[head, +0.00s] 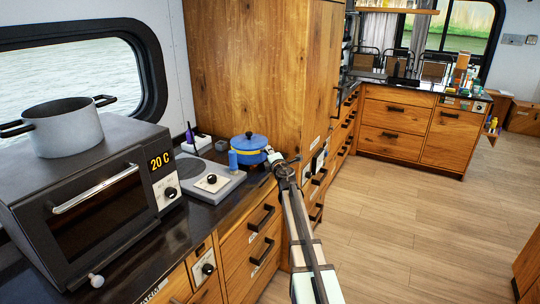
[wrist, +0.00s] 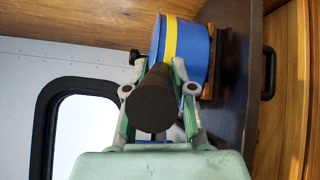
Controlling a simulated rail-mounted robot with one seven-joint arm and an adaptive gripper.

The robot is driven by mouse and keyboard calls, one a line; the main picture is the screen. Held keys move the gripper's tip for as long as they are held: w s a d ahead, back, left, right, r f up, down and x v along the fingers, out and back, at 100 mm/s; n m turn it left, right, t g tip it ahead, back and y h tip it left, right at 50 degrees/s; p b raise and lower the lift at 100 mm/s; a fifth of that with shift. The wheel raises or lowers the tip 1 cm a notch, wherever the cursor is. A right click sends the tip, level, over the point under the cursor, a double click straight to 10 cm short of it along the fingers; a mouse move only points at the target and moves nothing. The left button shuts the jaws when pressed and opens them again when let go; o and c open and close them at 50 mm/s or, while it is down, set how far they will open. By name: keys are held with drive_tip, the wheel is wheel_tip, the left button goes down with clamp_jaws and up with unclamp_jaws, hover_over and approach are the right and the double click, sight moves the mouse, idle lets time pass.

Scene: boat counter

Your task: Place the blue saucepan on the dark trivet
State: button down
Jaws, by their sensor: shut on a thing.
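The blue saucepan (head: 251,143) with a yellow band and a blue lid is at the back of the counter, beside the tall wooden cabinet. In the wrist view its blue side (wrist: 193,50) shows sideways. My gripper (head: 277,160) is shut on the saucepan's dark handle, whose end (wrist: 153,105) sits between the fingers in the wrist view. A dark brown wooden slab, which looks like the trivet (wrist: 213,62), is directly under the pan's base, between it and the counter. I cannot tell whether the pan rests fully on it. The head view mostly hides the trivet.
A small blue cylinder (head: 233,161) stands close to the pan's left. A hot plate (head: 208,182) is left of it, then an oven (head: 95,185) with a grey pot (head: 64,127) on top. A purple bottle (head: 190,136) stands behind. The wooden cabinet (head: 255,70) rises close behind the pan.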

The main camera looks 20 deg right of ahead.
drive_tip(key=c, duration=1.4)
unclamp_jaws()
drive_tip(key=shift+f, duration=0.1)
drive_tip(key=o, duration=0.4)
